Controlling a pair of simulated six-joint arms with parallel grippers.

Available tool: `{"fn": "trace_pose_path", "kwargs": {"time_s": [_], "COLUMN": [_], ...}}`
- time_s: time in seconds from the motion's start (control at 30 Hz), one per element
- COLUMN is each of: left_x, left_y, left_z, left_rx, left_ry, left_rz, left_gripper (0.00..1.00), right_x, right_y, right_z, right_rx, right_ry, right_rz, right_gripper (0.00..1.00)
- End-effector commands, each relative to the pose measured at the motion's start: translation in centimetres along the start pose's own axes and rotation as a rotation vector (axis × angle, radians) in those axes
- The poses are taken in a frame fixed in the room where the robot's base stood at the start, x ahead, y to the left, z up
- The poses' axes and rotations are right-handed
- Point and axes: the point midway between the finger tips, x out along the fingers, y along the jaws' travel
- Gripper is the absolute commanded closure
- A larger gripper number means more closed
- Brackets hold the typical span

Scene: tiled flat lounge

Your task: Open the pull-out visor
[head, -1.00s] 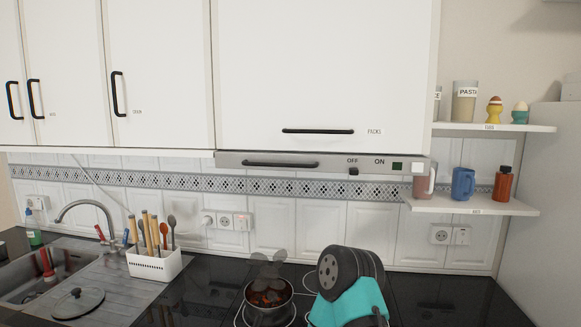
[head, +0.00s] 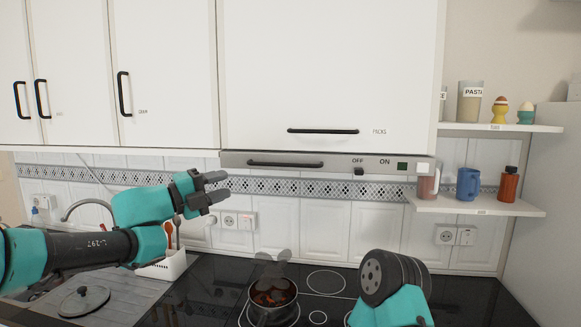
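The pull-out visor (head: 325,163) is a thin grey metal strip under the wide white cabinet. It looks flush with the cabinet front. It has a black bar handle (head: 285,164) on its left part and an OFF/ON slider (head: 359,171) on its right part, with the slider at the OFF side. My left gripper (head: 222,187) is below and left of the handle, apart from it. Its two dark fingers are spread with a gap between them, and nothing is held. My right arm shows at the bottom right over the hob, but its gripper fingers are not seen.
A smoking pot (head: 272,299) stands on the black hob (head: 335,300) below the visor. A utensil holder (head: 165,266) is partly behind my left arm. Shelves (head: 470,206) with mugs and jars are at the right. The space just in front of the visor is clear.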

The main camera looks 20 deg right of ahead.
Motion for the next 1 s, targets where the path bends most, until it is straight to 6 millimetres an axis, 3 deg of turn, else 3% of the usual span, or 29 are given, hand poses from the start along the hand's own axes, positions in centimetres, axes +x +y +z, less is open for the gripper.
{"fn": "trace_pose_path", "kwargs": {"time_s": [0.53,1.0], "left_x": [1.1,8.4], "left_y": [-0.2,-0.2], "left_z": [-0.1,-0.2], "left_rx": [0.01,0.009], "left_ry": [0.005,0.006], "left_rz": [-0.001,-0.001], "left_gripper": [0.62,0.62], "right_x": [0.0,0.0], "right_y": [0.0,0.0], "right_z": [0.0,0.0], "right_rx": [0.0,0.0], "right_ry": [0.0,0.0], "right_rz": [0.0,0.0], "right_gripper": [0.31,0.31]}}
